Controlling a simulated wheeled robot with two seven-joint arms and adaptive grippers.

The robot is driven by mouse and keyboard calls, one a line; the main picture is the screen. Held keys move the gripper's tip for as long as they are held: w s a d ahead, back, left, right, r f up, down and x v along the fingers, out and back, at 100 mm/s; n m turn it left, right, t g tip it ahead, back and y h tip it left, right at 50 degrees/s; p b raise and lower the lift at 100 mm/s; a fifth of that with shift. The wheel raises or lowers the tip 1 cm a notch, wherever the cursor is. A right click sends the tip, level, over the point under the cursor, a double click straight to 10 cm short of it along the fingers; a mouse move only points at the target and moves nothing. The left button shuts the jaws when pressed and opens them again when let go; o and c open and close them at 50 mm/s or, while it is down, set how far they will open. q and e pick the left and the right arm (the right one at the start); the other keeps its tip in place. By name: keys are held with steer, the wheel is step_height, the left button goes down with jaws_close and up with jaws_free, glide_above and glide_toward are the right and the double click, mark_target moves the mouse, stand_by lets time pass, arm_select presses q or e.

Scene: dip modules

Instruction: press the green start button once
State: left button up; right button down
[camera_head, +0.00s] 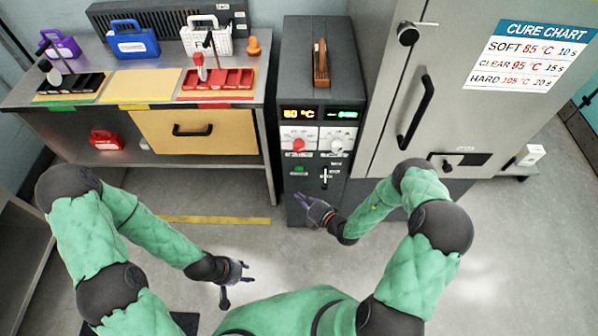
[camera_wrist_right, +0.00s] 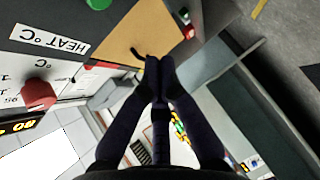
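The green start button (camera_head: 299,169) is on the front panel of the dark control cabinet (camera_head: 316,90), below the red knob. A green piece, likely the same button (camera_wrist_right: 98,4), is cut off by the top edge of the right wrist view. My right gripper (camera_head: 302,198) is just below the button in the head view, apart from it as far as I can tell. Its fingertips (camera_wrist_right: 160,64) are together with nothing between them. My left gripper (camera_head: 236,284) is low over the floor, its fingers spread and empty.
The red knob (camera_head: 298,146) and a white knob (camera_head: 336,146) sit above the button, and a slider (camera_head: 324,178) is to its right. A large oven door with a black handle (camera_head: 415,112) stands right. A workbench with trays and a yellow drawer (camera_head: 225,132) stands left.

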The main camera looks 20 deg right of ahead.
mark_target(297, 171)
steer(key=w+d+b, duration=0.2)
steer(key=w, duration=0.5)
steer(key=shift+w, duration=0.3)
steer(key=shift+w+d, duration=0.15)
stand_by(1.2)
steer(key=shift+w+b, duration=0.25)
steer(key=shift+b, duration=0.05)
steer(key=shift+w+d+r, duration=0.15)
steer(key=shift+w, duration=0.25)
steer(key=shift+w+d+r, duration=0.15)
steer(key=shift+w, duration=0.25)
stand_by(1.1)
steer(key=shift+s, duration=0.1)
